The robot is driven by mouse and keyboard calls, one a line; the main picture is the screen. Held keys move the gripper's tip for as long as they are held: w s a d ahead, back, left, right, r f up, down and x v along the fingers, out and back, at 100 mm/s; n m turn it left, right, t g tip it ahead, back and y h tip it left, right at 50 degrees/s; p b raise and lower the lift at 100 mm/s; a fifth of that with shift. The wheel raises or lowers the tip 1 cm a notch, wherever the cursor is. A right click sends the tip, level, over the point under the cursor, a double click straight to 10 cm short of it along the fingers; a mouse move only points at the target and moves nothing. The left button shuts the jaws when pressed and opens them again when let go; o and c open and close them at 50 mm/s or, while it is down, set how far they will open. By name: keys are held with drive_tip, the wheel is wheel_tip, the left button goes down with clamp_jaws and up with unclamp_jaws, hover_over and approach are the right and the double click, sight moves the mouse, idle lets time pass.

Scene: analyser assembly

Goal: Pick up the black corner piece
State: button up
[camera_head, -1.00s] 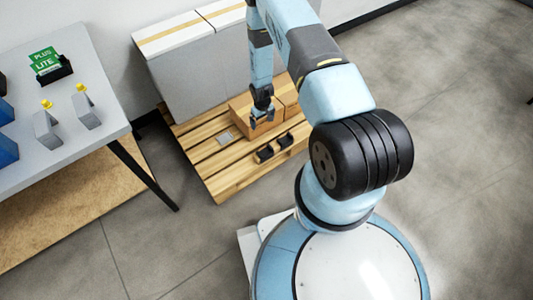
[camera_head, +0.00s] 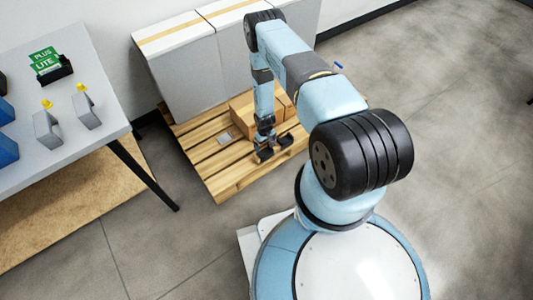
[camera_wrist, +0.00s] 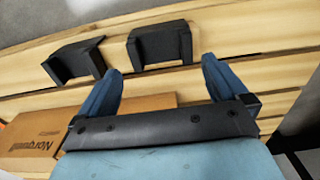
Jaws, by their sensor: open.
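Two black corner pieces lie side by side on the wooden pallet. In the wrist view one (camera_wrist: 160,43) is ahead of my gripper (camera_wrist: 162,65), lined up with the gap between the blue fingers. The other (camera_wrist: 75,60) lies to its left, outside the fingers. My gripper is open and empty; the wrist view does not clearly show its height above the pieces. In the head view my gripper (camera_head: 265,146) is at the left corner piece (camera_head: 263,156), partly covering it. The right corner piece (camera_head: 286,140) is beside it.
The pallet (camera_head: 228,181) has bare slats in front. A cardboard box (camera_head: 241,112) sits close behind the pieces; it also shows in the wrist view (camera_wrist: 30,140). Large grey boxes (camera_head: 185,80) stand at the back. A table (camera_head: 95,110) is at the left.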

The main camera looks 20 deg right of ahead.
sight(265, 152)
drive_tip(key=shift+s+f, duration=0.15)
drive_tip(key=shift+f, duration=1.3)
drive_tip(key=shift+s+f, duration=0.1)
drive_tip(key=shift+f, duration=1.3)
drive_tip(key=c, duration=0.7)
